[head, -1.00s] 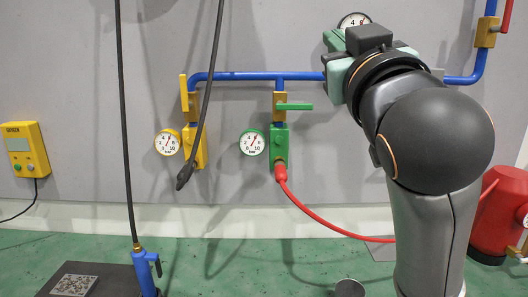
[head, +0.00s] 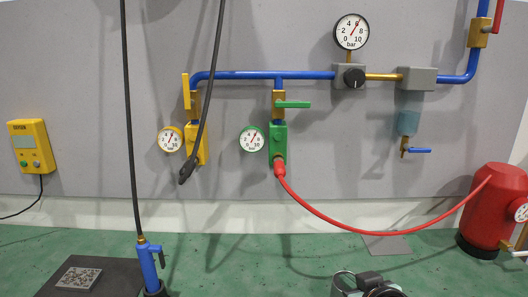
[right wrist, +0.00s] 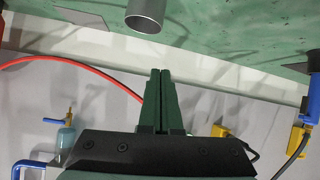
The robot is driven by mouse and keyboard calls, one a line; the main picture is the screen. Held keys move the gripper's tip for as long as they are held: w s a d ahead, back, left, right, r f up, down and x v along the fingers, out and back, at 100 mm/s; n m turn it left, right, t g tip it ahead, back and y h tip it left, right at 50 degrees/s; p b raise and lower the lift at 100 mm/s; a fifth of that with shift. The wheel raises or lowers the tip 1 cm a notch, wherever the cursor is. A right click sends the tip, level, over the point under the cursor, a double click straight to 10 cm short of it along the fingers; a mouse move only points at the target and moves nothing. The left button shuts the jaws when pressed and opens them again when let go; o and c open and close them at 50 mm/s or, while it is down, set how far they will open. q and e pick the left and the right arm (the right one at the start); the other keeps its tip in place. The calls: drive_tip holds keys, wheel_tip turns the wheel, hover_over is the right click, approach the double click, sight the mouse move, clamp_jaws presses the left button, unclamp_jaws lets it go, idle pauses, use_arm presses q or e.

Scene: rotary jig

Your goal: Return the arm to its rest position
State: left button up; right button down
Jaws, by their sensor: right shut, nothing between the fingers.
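My right gripper (right wrist: 160,74) is shut and empty in the right wrist view, its two dark green fingers side by side. In the head view, only a part of my right arm shows at the bottom edge, right of centre. My right arm is clear of the wall panel and its pipes. The black regulator knob (head: 354,77) sits on its grey block below a large white pressure gauge (head: 351,31). My left gripper is in neither view.
A red hose (head: 365,229) runs from the green valve unit (head: 278,140) to a red tank (head: 497,205). A yellow valve (head: 195,145), yellow box (head: 31,146) and hanging black cables are at left. A blue tool (head: 148,265) stands front left. A metal cylinder (right wrist: 146,17) shows in the wrist view.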

drive_tip(key=s+d+f+g, duration=0.3)
drive_tip(key=s+f+g, duration=0.1)
drive_tip(key=s+f, duration=0.8)
drive_tip(key=s+d+f+g, duration=0.2)
drive_tip(key=s+f+g, duration=0.2)
drive_tip(key=s+f, duration=0.75)
drive_tip(key=w+a+f+t+y+p, duration=0.1)
drive_tip(key=w+a+f+t, duration=0.2)
drive_tip(key=f, duration=0.5)
drive_tip(key=shift+a+f+t+y, duration=0.15)
drive_tip(key=shift+a+t+y, duration=0.25)
drive_tip(key=shift+a+t, duration=0.55)
